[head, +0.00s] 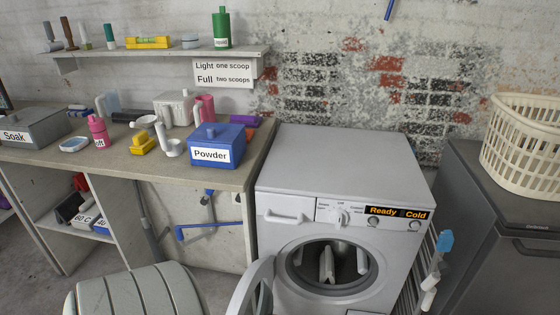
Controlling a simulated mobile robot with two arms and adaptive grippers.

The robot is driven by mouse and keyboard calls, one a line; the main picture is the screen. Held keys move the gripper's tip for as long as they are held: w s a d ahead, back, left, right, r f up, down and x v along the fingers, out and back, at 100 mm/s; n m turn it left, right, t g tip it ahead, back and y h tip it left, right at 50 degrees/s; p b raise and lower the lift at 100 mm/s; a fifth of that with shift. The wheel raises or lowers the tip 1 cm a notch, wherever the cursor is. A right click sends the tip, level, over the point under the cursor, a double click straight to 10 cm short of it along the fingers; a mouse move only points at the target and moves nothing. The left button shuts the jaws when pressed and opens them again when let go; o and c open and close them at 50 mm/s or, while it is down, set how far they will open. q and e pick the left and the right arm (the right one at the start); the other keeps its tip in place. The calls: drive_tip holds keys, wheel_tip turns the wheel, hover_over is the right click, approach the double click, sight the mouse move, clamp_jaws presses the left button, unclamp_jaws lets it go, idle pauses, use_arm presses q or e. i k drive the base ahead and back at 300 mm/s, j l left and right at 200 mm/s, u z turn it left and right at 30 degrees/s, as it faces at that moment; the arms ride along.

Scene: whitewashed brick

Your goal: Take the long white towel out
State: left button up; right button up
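The washing machine (340,180) stands in the middle of the head view, with a label reading "Ready Cold". Its round door (250,288) is swung open to the left. The drum (340,262) is dark inside, with pale upright shapes (327,263) in it. I cannot tell whether these are cloth or parts of the drum. I see no clear long white towel. Neither of my grippers is in view.
A worktop at left holds a blue "Powder" box (217,146), a grey "Soak" box (35,128) and small bottles. A cream basket (525,140) sits on a dark grey appliance (500,220) at right. A ribbed grey-green object (135,294) stands in front at lower left.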

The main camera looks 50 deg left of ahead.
sight(327, 262)
drive_tip(key=i+u, duration=0.15)
drive_tip(key=u, duration=0.3)
drive_tip(key=i+l+u, duration=0.1)
drive_tip(key=u, duration=0.4)
drive_tip(key=i+l+u, duration=0.1)
drive_tip(key=l+u, duration=0.15)
drive_tip(key=u, duration=0.2)
drive_tip(key=l+u, duration=0.15)
drive_tip(key=u, duration=0.3)
drive_tip(key=i, duration=0.05)
